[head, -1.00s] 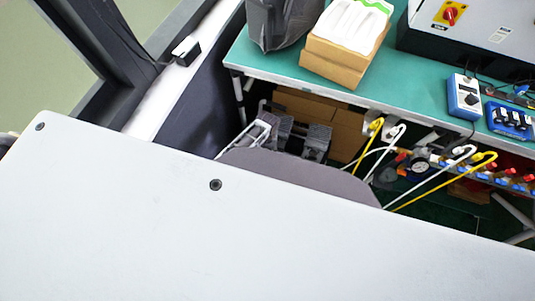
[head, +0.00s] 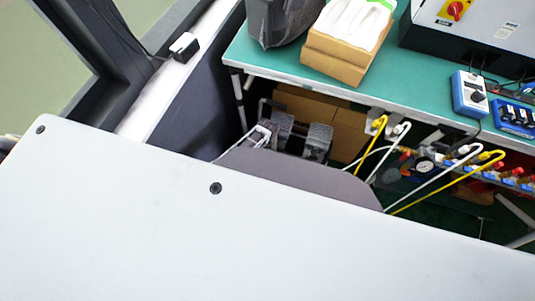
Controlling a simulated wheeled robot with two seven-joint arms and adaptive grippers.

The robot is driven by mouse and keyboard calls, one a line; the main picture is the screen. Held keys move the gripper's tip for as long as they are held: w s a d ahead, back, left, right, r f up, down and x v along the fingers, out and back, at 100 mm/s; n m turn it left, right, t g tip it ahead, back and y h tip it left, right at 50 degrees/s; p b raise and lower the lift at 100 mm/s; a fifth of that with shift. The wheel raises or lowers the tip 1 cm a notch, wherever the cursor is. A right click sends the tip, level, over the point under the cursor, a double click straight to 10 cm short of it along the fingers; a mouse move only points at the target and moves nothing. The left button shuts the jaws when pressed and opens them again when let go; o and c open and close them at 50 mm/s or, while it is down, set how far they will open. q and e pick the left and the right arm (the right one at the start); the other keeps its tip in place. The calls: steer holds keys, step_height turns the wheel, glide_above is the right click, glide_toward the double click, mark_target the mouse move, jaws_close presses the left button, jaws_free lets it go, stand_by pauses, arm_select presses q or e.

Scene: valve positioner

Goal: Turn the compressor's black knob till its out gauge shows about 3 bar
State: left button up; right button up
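A small round gauge with a pale dial (head: 425,167) shows under the bench at the right, among hoses and fittings. Its reading is too small to make out. A dark rounded part (head: 390,175) sits just left of it; I cannot tell whether it is the black knob. Grey ribbed machine parts (head: 318,142) show under the bench, left of the hoses; I cannot tell whether they belong to the compressor. Neither of my grippers is in view.
A green-topped bench (head: 420,90) runs across the upper right. It carries a cardboard box (head: 335,68), a blue meter (head: 468,93) and a grey cabinet with a red switch (head: 456,10). White and yellow hoses (head: 437,180) hang below its edge. Much of the lower view is blocked.

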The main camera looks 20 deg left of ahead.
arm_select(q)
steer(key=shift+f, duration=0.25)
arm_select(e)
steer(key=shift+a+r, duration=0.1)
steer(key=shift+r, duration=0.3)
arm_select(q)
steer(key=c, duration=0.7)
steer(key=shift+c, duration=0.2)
